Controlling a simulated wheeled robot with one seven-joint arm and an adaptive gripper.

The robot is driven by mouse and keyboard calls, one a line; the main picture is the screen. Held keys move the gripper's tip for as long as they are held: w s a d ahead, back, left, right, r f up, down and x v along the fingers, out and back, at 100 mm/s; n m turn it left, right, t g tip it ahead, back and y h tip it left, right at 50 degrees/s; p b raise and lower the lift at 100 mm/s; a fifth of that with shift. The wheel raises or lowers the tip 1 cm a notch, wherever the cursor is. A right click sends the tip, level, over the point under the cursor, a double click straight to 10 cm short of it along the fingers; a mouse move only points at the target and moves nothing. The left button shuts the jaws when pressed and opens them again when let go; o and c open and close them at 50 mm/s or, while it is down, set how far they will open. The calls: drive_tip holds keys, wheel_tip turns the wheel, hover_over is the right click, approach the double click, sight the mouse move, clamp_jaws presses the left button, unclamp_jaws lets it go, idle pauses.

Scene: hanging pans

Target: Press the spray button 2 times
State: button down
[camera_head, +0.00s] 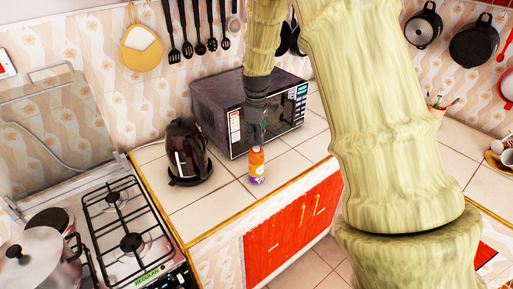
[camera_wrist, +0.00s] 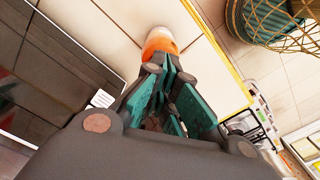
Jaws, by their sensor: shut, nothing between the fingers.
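An orange spray can (camera_head: 257,165) with a white and purple label stands upright on the tiled counter, in front of the microwave. My gripper (camera_head: 257,142) is directly above the can, pointing down, with its fingertips at or just over the top. In the wrist view my gripper (camera_wrist: 165,75) is shut with nothing held, and the orange can (camera_wrist: 159,42) shows just beyond the fingertips. The spray button is hidden behind the fingers, and I cannot tell whether they touch it.
A dark microwave (camera_head: 222,105) stands close behind the can. A dark kettle (camera_head: 186,150) is to the left, and a gas stove (camera_head: 125,225) with a pot (camera_head: 40,262) is farther left. The counter's front edge runs close before the can. Utensils and pans hang on the wall.

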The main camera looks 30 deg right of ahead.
drive_tip(key=shift+f+b, duration=0.3)
drive_tip(key=shift+f, duration=0.9)
idle(0.4)
drive_tip(key=shift+r, duration=0.15)
drive_tip(key=shift+r+p, duration=0.9)
drive_tip(key=shift+r, duration=0.15)
drive_tip(key=shift+f+b, duration=0.35)
drive_tip(key=shift+f, duration=0.85)
idle(0.9)
drive_tip(key=shift+r, duration=0.2)
drive_tip(key=shift+r+p, duration=0.9)
drive_tip(key=shift+r, duration=0.1)
drive_tip(key=shift+r, duration=0.1)
idle(0.4)
drive_tip(key=shift+r+p, duration=1.85)
drive_tip(key=shift+r, duration=0.55)
